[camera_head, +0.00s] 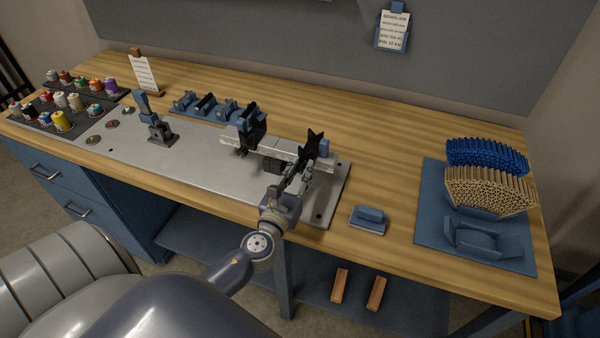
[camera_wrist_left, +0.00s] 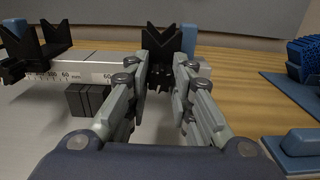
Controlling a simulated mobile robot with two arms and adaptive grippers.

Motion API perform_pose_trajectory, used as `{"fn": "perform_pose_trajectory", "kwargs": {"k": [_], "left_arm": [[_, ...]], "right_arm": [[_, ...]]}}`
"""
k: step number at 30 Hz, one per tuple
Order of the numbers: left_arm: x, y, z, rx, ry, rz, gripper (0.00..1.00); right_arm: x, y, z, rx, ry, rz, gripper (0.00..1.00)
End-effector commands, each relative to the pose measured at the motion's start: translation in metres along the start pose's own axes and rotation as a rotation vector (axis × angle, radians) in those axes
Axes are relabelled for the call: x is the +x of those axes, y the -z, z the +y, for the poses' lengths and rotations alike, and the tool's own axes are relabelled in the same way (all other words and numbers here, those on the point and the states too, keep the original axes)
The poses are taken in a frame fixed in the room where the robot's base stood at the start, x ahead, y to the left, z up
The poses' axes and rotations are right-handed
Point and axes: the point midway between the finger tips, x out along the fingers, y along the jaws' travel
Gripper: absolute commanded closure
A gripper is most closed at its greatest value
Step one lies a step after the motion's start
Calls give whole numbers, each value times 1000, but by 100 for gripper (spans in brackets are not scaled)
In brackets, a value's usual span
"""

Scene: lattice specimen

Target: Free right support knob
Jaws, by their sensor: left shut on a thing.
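The right support is a black V-notched piece (camera_head: 312,143) near the right end of a silver scaled rail (camera_head: 275,148). In the left wrist view the support (camera_wrist_left: 166,42) stands straight ahead of the fingers. My left gripper (camera_head: 301,174) reaches the near side of this support from the front. In the wrist view its two fingers (camera_wrist_left: 160,80) flank a narrow gap at the foot of the support. A similar black support (camera_head: 252,128) stands further left on the rail. My right gripper is out of view.
The rail stands on a grey metal plate (camera_head: 200,165) on the wooden bench. A blue holder (camera_head: 369,219) lies to the right. Further right, a blue mat (camera_head: 430,225) holds blue and tan lattice blocks. A lever clamp (camera_head: 158,130) and thread spools (camera_head: 63,121) are at left.

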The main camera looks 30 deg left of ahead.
Motion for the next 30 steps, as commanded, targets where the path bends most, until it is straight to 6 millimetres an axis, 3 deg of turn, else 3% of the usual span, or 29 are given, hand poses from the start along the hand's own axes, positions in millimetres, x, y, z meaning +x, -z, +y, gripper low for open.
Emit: {"fn": "perform_pose_trajectory", "kwargs": {"k": [30], "left_arm": [[0,1,1,-949,-2,-2,100]], "right_arm": [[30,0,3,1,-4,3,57]]}}
